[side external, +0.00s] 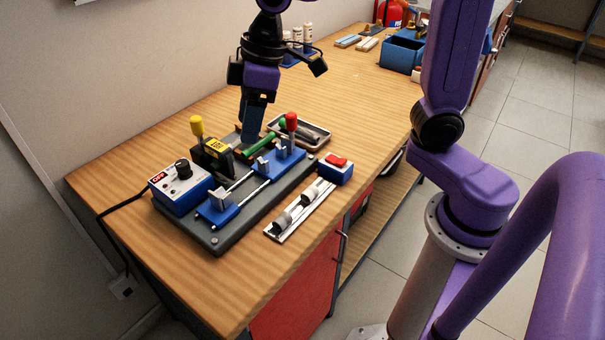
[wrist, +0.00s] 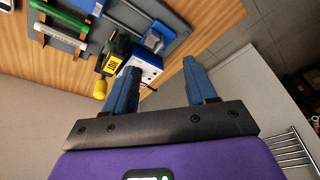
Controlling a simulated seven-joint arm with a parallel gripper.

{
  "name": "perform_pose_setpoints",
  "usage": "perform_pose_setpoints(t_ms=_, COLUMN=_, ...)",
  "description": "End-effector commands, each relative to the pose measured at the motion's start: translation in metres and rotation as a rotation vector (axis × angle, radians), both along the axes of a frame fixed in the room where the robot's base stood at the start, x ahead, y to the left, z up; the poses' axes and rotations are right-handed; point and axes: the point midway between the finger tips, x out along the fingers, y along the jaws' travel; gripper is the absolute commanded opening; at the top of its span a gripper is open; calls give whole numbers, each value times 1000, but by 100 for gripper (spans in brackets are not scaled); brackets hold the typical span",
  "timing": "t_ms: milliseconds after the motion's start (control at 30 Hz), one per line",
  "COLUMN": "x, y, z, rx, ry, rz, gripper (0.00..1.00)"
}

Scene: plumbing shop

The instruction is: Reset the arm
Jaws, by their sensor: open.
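My gripper (side external: 251,122) hangs fingers-down above the wooden workbench (side external: 135,170), at the back of a dark baseplate fixture. In the wrist view, its two blue fingers (wrist: 162,75) are spread apart with nothing between them. In the side view the fingers overlap a green tube (side external: 262,144) and the fixture's back part; I cannot tell their height above these. The green tube also shows in the wrist view (wrist: 58,38), to the left of the fingers and clear of them.
The fixture carries a blue-and-white control box (side external: 181,188), a yellow-knobbed lever (side external: 197,127) and a red-knobbed lever (side external: 291,122). A grey tray (side external: 322,132), a white fitting rack (side external: 300,212) and a red-topped blue box (side external: 335,170) stand close by.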

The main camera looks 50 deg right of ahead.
Motion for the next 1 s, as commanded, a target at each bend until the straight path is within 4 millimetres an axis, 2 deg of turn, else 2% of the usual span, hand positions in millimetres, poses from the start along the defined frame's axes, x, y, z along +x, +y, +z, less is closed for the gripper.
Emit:
perform_pose_setpoints(t_ms=33, x=-17, y=-5, z=-4, rx=-12, ry=12, rz=19, gripper=56)
perform_pose_setpoints(t_ms=300, x=-100, y=-39, z=-29, rx=-84, ry=68, rz=110, gripper=56)
perform_pose_setpoints(t_ms=600, x=-180, y=-88, z=-57, rx=-172, ry=108, rz=205, gripper=56)
perform_pose_setpoints(t_ms=800, x=-206, y=-108, z=-66, rx=-206, ry=115, rz=240, gripper=56)
perform_pose_setpoints(t_ms=1000, x=-210, y=-112, z=-68, rx=-212, ry=117, rz=246, gripper=56)
